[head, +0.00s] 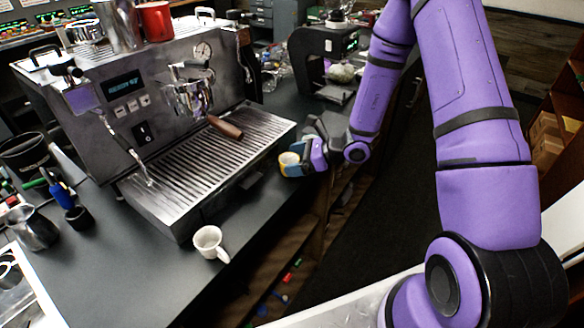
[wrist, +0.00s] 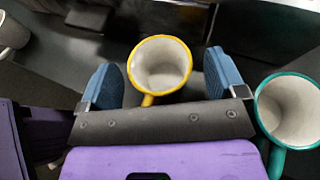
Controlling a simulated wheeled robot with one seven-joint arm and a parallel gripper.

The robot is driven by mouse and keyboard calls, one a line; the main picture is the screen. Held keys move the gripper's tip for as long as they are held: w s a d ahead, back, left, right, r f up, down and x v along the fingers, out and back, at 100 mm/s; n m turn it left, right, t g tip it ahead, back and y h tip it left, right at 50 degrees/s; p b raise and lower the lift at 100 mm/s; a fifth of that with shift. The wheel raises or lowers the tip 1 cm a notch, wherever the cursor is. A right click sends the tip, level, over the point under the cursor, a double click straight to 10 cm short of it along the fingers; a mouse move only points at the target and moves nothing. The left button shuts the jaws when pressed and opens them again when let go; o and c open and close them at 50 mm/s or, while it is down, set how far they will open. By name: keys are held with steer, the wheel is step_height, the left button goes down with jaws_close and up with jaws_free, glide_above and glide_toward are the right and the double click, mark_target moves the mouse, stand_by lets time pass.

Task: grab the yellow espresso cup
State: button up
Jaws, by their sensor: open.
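The yellow espresso cup (head: 289,162) stands on the dark counter, just right of the espresso machine's drip tray, in the head view. In the wrist view the yellow cup (wrist: 160,64) is upright, with a pale, empty-looking inside and its handle pointing toward my gripper. My gripper (head: 304,163) is at the cup from the right. In the wrist view my gripper (wrist: 164,78) is open, with one blue finger pad on each side of the cup. Small gaps show between the pads and the cup. The cup's lower part is hidden.
A teal-rimmed cup (wrist: 291,108) stands close to the right finger in the wrist view. A white cup (head: 209,242) stands near the counter's front edge. The espresso machine (head: 130,100) has a portafilter with a brown handle (head: 225,127) over its drip tray (head: 205,165).

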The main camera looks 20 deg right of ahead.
steer(key=c, duration=1)
steer(key=shift+r, duration=0.1)
steer(key=shift+c, duration=0.2)
